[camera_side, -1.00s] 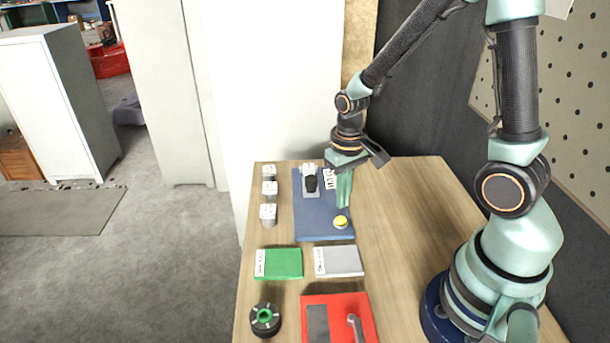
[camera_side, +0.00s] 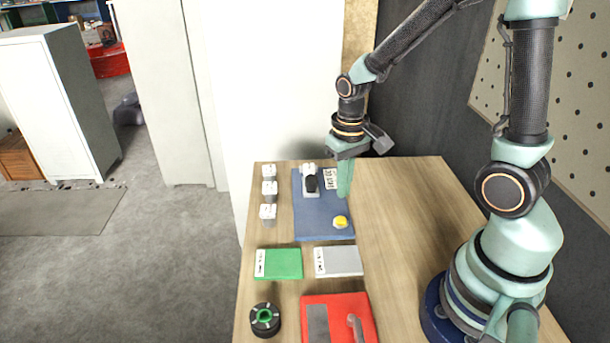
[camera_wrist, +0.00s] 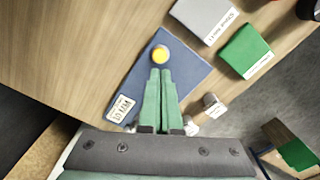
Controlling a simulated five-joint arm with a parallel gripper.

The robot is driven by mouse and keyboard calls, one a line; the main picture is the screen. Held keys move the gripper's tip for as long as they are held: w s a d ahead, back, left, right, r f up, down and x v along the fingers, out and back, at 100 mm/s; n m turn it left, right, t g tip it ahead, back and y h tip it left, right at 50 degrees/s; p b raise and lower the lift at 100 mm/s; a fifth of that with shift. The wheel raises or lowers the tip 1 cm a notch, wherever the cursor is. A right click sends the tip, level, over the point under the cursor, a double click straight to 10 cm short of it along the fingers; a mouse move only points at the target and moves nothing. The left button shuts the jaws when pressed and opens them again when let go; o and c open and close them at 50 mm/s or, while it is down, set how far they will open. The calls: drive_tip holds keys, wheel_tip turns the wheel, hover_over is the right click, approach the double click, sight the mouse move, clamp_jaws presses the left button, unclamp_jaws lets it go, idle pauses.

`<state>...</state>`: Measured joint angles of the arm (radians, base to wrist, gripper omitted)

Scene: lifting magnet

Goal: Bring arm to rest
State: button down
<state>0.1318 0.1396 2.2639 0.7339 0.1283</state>
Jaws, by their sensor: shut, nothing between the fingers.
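My gripper (camera_side: 344,190) is shut and empty. It points down above the right side of the blue mat (camera_side: 310,215), near the yellow button (camera_side: 341,222). In the wrist view the green fingers of my gripper (camera_wrist: 161,75) lie together, their tips just short of the yellow button (camera_wrist: 160,55) in the picture. The blue mat (camera_wrist: 185,75) shows around and under them. A black and white device (camera_side: 311,180) stands at the back of the mat, beside a white label (camera_side: 331,179).
Several small grey-white blocks (camera_side: 268,213) stand in a row left of the mat. A green plate (camera_side: 283,264), a grey plate (camera_side: 340,261), a red plate (camera_side: 343,306) and a black round part with a green centre (camera_side: 265,320) lie in front. The table's right side is clear.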

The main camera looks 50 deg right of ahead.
drive_tip(key=s+a+r+n+t, duration=0.1)
drive_tip(key=a+r+t, duration=0.1)
drive_tip(key=r, duration=0.5)
drive_tip(key=s+a+r+n+t, duration=0.2)
drive_tip(key=r+t, duration=0.1)
drive_tip(key=r, duration=0.5)
drive_tip(key=shift+s+r+t, duration=0.2)
drive_tip(key=shift+r+t, duration=0.1)
